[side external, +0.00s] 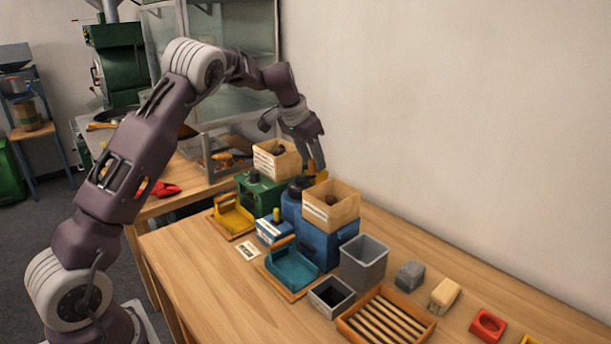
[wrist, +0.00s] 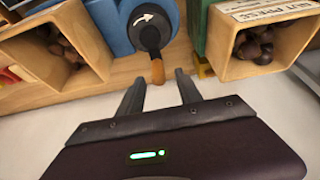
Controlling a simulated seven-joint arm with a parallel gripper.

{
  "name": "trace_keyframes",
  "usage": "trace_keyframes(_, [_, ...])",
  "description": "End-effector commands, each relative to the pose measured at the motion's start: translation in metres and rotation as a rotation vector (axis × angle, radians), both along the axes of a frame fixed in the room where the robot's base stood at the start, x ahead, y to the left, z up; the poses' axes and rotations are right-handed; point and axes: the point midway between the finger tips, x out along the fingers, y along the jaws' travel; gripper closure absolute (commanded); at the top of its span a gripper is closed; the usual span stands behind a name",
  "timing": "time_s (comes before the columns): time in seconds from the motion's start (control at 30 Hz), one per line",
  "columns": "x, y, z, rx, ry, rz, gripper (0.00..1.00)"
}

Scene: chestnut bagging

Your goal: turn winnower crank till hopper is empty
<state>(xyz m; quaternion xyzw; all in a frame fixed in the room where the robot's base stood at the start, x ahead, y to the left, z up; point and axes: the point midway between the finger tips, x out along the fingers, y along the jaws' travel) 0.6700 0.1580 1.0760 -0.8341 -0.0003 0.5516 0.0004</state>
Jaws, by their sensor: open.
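The winnower crank has a round black hub (wrist: 150,28) with a white curved arrow, on a blue housing (wrist: 118,22). Its brown handle (wrist: 157,70) points toward my gripper (wrist: 161,82). My gripper is open, with the handle's end between or just beyond its fingertips; contact cannot be told. In the side view my gripper (side external: 318,160) reaches down behind the machines. A wooden hopper (side external: 331,220) sits on the blue machine (side external: 325,246), and another hopper (side external: 290,168) on the green machine (side external: 262,195). Brown chestnuts (wrist: 62,45) show in both hoppers in the wrist view.
A yellow tray (side external: 232,222) and a teal tray (side external: 291,272) stand before the machines. A grey bin (side external: 362,262), a small grey box (side external: 331,298) and a slatted wooden tray (side external: 385,322) stand to the right. The wall is close behind. The table's front left is clear.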

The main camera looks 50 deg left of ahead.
Motion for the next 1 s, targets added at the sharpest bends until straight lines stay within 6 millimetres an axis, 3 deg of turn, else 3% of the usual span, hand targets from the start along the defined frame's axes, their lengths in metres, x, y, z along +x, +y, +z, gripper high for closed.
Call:
trace_keyframes(0.73, [0.000,0.000,-0.020,0.000,0.000,-0.001,0.58])
trace_keyframes(0.77, [0.000,0.000,-0.020,0.000,0.000,-0.001,0.60])
trace_keyframes(0.97, [0.000,0.000,-0.019,0.000,0.000,0.000,0.99])
trace_keyframes(1.0, [0.000,0.000,-0.019,0.000,0.000,0.000,1.00])
